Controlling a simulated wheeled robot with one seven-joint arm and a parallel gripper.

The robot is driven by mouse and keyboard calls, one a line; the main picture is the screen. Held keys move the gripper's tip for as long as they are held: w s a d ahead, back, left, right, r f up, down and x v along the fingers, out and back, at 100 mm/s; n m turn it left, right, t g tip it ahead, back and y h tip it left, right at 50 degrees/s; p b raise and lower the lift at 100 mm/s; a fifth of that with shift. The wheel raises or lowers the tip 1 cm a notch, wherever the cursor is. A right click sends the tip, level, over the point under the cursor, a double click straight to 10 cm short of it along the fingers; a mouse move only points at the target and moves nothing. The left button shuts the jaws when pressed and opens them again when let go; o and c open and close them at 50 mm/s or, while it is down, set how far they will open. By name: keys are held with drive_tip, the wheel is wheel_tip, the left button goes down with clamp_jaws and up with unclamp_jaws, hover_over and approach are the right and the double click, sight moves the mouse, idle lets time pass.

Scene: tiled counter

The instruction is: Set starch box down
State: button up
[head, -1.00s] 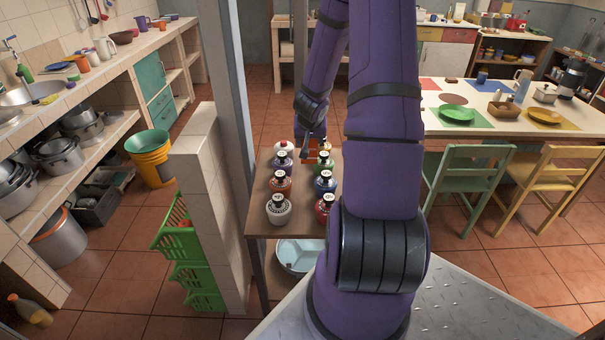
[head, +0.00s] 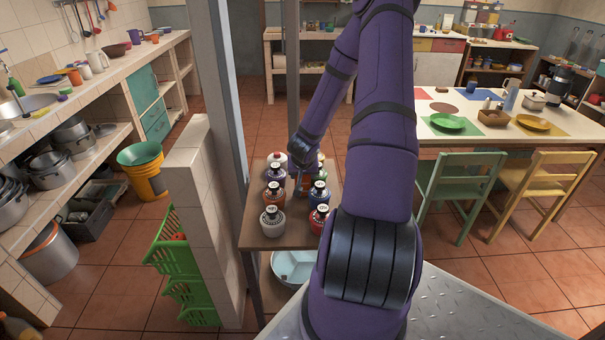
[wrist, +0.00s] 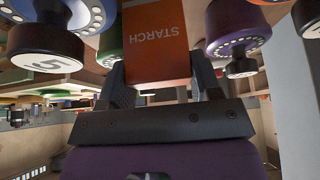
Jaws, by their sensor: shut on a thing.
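In the head view the orange box (head: 305,184) shows small and partly covered by my gripper (head: 301,168), between two rows of bottles on a small wooden table (head: 292,237). I cannot tell whether the box's base touches the tabletop.
Several round, dark-capped bottles stand close on both sides, among them a white one (head: 272,222), a blue one (head: 318,196) and a red one (head: 318,221). A tiled half wall (head: 195,190) rises left of the table. A pale basin (head: 292,266) sits on the shelf below.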

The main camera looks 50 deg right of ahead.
drive_tip(key=shift+f, duration=0.1)
drive_tip(key=o, duration=0.6)
drive_tip(key=shift+f, duration=0.1)
drive_tip(key=shift+c, duration=0.2)
drive_tip(key=o, duration=0.4)
drive_tip(key=shift+o, duration=0.2)
